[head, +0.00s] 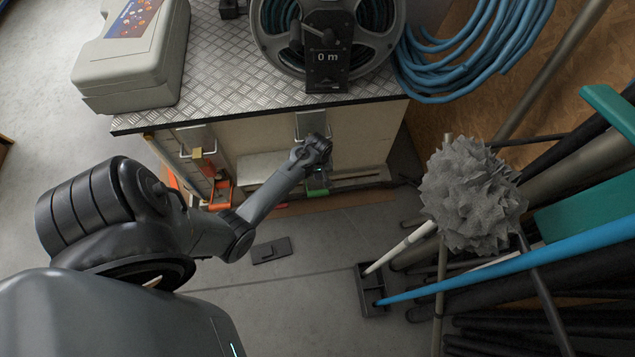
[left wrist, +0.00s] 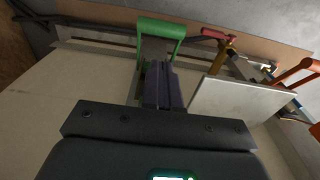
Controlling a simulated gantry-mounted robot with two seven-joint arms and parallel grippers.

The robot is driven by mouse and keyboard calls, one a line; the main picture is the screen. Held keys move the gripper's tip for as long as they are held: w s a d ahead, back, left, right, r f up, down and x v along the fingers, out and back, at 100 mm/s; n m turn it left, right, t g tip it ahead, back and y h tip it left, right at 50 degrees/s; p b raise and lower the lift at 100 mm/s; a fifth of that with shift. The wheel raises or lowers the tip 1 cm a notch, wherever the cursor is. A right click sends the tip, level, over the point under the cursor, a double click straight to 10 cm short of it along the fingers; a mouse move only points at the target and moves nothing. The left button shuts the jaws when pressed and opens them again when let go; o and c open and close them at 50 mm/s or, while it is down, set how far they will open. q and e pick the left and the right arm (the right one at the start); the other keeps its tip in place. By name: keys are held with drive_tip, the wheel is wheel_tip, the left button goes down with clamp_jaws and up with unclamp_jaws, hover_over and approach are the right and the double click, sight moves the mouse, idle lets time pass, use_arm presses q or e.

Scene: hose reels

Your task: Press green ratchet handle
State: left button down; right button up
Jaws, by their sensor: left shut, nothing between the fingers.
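The green ratchet handle (head: 317,188) is low on the front of the pale box under the hose reel, mostly behind my left gripper (head: 318,148) in the head view. In the left wrist view the green handle (left wrist: 161,28) is a U-shaped grip on a grey metal strap piece. My left gripper (left wrist: 158,72) is shut and empty, its dark fingertips in front of that metal piece, close to the handle. I cannot tell whether they touch. My right gripper is in neither view.
An orange handle (head: 220,193) sits left of the green one, and a red handle (left wrist: 215,34) shows between them. A pale panel (left wrist: 235,108) juts out beside my fingers. The hose reel (head: 270,30) stands above. Brooms and a grey duster (head: 472,195) crowd the right.

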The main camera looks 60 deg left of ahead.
use_arm(q)
drive_tip(key=f+b, duration=0.2)
drive_tip(key=f, duration=0.1)
drive_tip(key=f+b, duration=0.2)
drive_tip(key=f, duration=0.1)
drive_tip(key=f+b, duration=0.2)
drive_tip(key=f, duration=0.1)
drive_tip(key=shift+w+a+f, duration=0.1)
drive_tip(key=shift+a+f, duration=0.2)
drive_tip(key=shift+f, duration=0.1)
drive_tip(key=shift+f, duration=0.1)
